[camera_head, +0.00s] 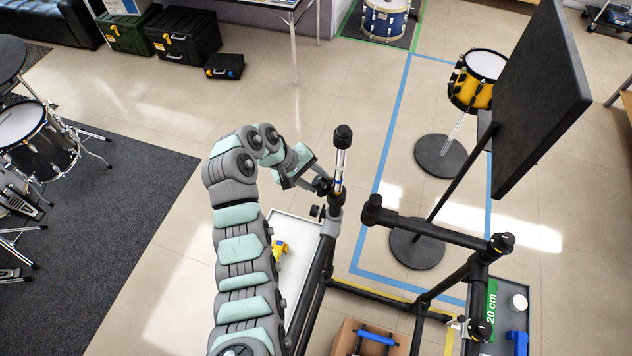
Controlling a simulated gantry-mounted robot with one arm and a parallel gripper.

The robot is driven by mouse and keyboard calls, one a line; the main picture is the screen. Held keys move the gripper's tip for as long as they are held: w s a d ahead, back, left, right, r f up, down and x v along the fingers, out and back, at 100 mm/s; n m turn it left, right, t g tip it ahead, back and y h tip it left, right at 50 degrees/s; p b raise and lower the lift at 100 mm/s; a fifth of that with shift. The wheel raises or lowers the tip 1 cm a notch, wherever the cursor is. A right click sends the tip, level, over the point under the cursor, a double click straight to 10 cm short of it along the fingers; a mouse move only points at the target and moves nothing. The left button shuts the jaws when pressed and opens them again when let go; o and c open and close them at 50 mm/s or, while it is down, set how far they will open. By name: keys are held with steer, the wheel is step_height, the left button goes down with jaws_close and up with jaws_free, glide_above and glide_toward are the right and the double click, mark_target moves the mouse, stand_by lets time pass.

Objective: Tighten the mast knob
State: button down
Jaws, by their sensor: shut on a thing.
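The mast (340,165) is a short chrome tube with a black cap on top, standing upright from a black frame post. The mast knob (323,186) is a small dark piece on the left side of the black collar around the tube. My gripper (318,184) reaches it from the upper left, its fingers closed on the knob. The fingers cover part of the knob, so its exact shape is hard to see. A second dark knob or clamp (317,211) sits just below, apart from the fingers.
The black tubular frame (430,232) extends right of the mast. A pale tray (297,262) with a yellow-and-blue item (280,249) lies below my gripper. A cardboard box (345,345) is at the bottom. A large black panel (540,100) stands right; open floor lies behind the mast.

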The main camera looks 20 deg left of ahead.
steer(key=shift+f+m+t+b, duration=0.15)
steer(key=shift+m+t+b, duration=0.15)
steer(key=shift+m+b, duration=0.55)
steer(key=c, duration=0.9)
jaws_free()
steer(key=shift+a, duration=0.1)
steer(key=p+v, duration=0.5)
steer(key=v, duration=0.6)
